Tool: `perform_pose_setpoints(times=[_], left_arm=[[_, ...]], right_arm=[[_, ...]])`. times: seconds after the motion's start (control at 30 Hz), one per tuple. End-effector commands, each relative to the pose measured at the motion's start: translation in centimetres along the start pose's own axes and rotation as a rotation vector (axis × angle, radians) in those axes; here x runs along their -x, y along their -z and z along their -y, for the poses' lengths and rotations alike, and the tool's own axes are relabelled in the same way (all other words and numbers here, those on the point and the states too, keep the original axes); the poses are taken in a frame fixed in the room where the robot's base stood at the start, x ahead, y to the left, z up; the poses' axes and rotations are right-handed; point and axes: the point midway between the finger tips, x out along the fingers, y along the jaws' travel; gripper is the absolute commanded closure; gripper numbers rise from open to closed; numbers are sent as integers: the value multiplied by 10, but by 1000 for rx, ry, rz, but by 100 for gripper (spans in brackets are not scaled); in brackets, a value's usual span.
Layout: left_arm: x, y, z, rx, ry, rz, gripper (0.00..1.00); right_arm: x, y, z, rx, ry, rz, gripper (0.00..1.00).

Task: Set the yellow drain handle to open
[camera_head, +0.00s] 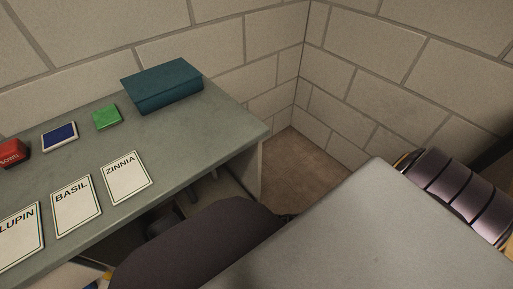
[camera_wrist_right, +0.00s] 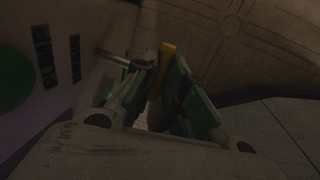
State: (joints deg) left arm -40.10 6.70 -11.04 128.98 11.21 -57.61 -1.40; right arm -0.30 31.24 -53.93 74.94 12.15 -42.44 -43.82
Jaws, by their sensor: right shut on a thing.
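The yellow drain handle (camera_wrist_right: 166,58) shows in the dim right wrist view as a narrow yellow bar standing between the fingers. My right gripper (camera_wrist_right: 168,70), with green pads, is shut on it. The lower end of the handle is hidden between the fingers. Which setting the handle is at cannot be told. A metal rod (camera_wrist_right: 124,62) sticks out just left of the fingers. The handle and my right gripper do not show in the head view. My left gripper is in neither view.
The head view shows a grey-green bench (camera_head: 202,137) with LUPIN (camera_head: 20,240), BASIL (camera_head: 76,208) and ZINNIA (camera_head: 126,180) cards, a teal box (camera_head: 162,88), a green block (camera_head: 107,117), a blue pad (camera_head: 59,137) and a red item (camera_head: 12,153). Block walls close the corner behind.

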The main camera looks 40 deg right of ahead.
Motion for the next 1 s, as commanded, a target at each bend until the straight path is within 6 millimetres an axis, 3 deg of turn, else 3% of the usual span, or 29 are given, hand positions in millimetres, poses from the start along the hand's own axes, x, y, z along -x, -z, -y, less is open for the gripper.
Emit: perform_pose_setpoints(times=[0.27,0.3,0.47,1.0], left_arm=[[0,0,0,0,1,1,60],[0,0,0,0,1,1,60],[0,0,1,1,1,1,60],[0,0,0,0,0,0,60]], right_arm=[[0,0,6,2,10,1,100],[0,1,7,2,10,1,84],[0,0,6,2,10,1,65],[4,0,4,1,5,1,65]])
